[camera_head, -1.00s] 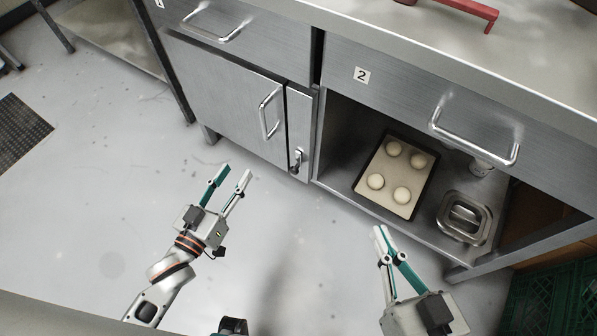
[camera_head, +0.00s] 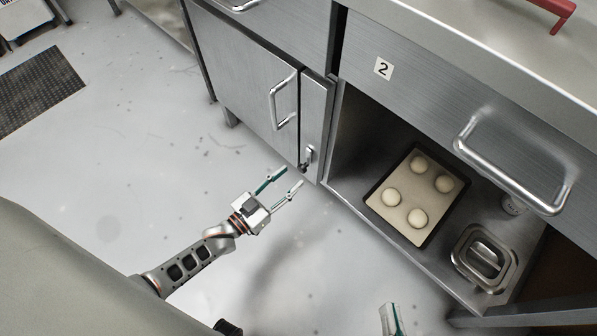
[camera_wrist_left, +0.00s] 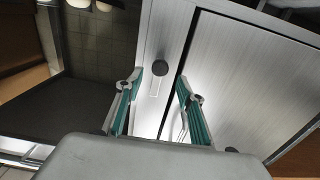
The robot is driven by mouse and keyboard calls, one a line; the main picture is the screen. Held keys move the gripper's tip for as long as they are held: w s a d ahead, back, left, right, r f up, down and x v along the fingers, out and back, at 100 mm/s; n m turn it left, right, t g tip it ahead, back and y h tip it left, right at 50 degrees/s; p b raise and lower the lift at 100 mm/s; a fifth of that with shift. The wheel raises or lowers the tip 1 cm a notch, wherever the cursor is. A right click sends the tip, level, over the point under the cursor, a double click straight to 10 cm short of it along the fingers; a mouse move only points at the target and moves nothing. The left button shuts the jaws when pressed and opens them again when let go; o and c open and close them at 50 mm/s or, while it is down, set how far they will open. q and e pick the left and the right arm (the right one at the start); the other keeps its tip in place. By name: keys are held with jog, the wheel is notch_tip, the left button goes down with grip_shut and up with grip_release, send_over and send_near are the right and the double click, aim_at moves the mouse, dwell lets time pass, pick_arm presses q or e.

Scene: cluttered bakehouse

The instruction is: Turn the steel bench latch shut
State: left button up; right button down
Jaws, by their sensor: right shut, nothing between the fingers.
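The steel bench latch (camera_head: 307,157) is a small bright piece with a dark knob, low on the narrow steel panel right of the closed cabinet door (camera_head: 255,85). In the left wrist view its dark round knob (camera_wrist_left: 158,68) shows ahead, between the fingertips in the picture. My left gripper (camera_head: 292,179) is open and empty, in front of and just below the latch, apart from it. It also shows open in the left wrist view (camera_wrist_left: 158,80). My right gripper (camera_head: 390,308) is shut and empty at the bottom edge; only its finger ends show.
An open bay to the right holds a tray (camera_head: 376,196) of dough balls and a lidded steel container (camera_head: 456,262). The door handle (camera_head: 275,103) and a drawer handle (camera_head: 510,178) stick out. The floor (camera_head: 150,170) left of the cabinet is mostly clear.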

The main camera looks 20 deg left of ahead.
aim_at(300, 169)
pick_arm(q)
jog(key=x, duration=0.3)
jog(key=shift+f, duration=0.15)
jog(key=shift+w+d, duration=0.15)
jog(key=shift+w, duration=0.15)
pick_arm(e)
jog(key=shift+s+a+f+m, duration=0.1)
jog(key=shift+s+a+m, duration=0.05)
jog(key=shift+a+m, duration=0.3)
pick_arm(q)
grip_shut()
